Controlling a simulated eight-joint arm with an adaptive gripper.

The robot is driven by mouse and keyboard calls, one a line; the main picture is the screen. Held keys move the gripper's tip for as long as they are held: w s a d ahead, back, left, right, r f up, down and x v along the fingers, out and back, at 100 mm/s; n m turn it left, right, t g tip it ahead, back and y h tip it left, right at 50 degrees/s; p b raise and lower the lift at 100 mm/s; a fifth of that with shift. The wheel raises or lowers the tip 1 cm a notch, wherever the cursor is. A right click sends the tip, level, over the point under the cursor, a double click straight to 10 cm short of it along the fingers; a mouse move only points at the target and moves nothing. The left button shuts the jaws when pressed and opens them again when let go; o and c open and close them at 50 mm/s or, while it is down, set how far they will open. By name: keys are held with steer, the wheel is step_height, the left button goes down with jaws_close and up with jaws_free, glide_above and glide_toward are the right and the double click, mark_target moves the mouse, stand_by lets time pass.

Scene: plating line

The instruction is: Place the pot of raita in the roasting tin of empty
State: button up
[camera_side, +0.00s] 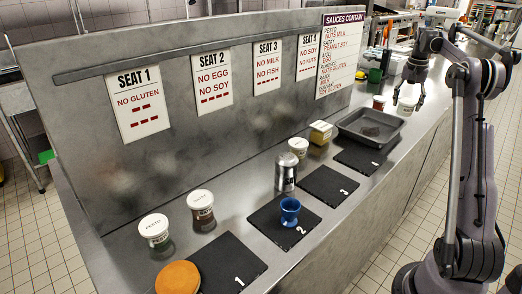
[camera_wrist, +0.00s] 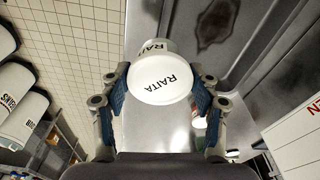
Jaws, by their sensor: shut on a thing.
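The pot of raita (camera_wrist: 160,80) is white, with RAITA on its lid and side, in the wrist view. My gripper (camera_wrist: 162,97) is shut on it, with one blue-padded finger on each side. In the side view my gripper (camera_side: 408,92) is at the far end of the counter, with the white pot (camera_side: 405,105) at its fingers. The roasting tin (camera_side: 347,127) is dark grey and rectangular, left of and nearer than my gripper. It holds only a brown stain and also shows at the top right of the wrist view (camera_wrist: 262,40). The pot is outside the tin.
A red-brown jar (camera_side: 378,103) stands just behind the tin. Slate 4 (camera_side: 358,157) lies before it. The sign panel (camera_side: 230,90) rises along the back.

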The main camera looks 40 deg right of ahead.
steer(key=w+f, duration=0.2)
steer(key=w, duration=0.1)
steer(key=w+a+f, duration=0.1)
steer(key=w+f, duration=0.1)
steer(key=w, duration=0.1)
steer(key=w+f, duration=0.2)
steer(key=w, duration=0.2)
steer(key=shift+w+a+f, duration=0.1)
steer(key=shift+a, duration=0.15)
steer(key=shift+f, duration=2)
steer(key=shift+f, duration=0.1)
steer(key=o, duration=1.2)
